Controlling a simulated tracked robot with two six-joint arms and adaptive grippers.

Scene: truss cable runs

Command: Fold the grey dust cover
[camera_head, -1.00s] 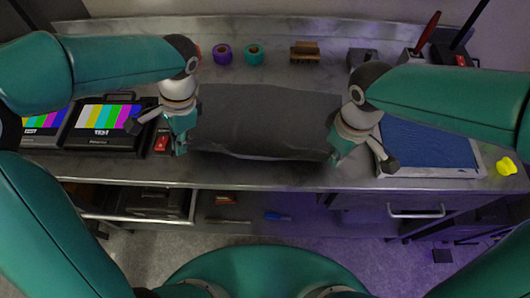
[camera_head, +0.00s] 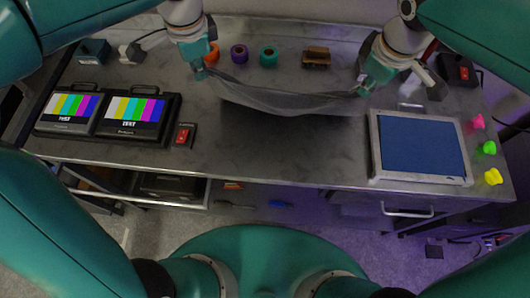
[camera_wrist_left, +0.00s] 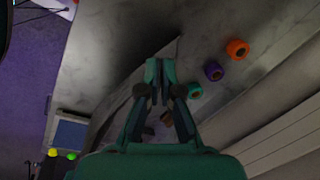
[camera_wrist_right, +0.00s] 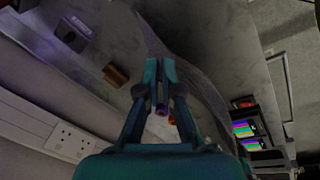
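The grey dust cover (camera_head: 285,99) hangs as a sagging sheet between my two grippers, raised above the metal bench with a dark shadow below. My left gripper (camera_head: 200,73) is shut on its left corner. My right gripper (camera_head: 364,88) is shut on its right corner. In the left wrist view the fingers (camera_wrist_left: 160,72) are closed at the cover's edge (camera_wrist_left: 132,77). In the right wrist view the fingers (camera_wrist_right: 160,72) are closed beside the cover (camera_wrist_right: 190,75).
Two colour-bar monitors (camera_head: 131,121) and a red switch box (camera_head: 183,136) stand at left. A blue-topped tray (camera_head: 421,146) lies at right, with coloured knobs (camera_head: 489,148) beyond. Tape rolls (camera_head: 239,54) and a brown block (camera_head: 316,57) stand behind the cover. The front middle is clear.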

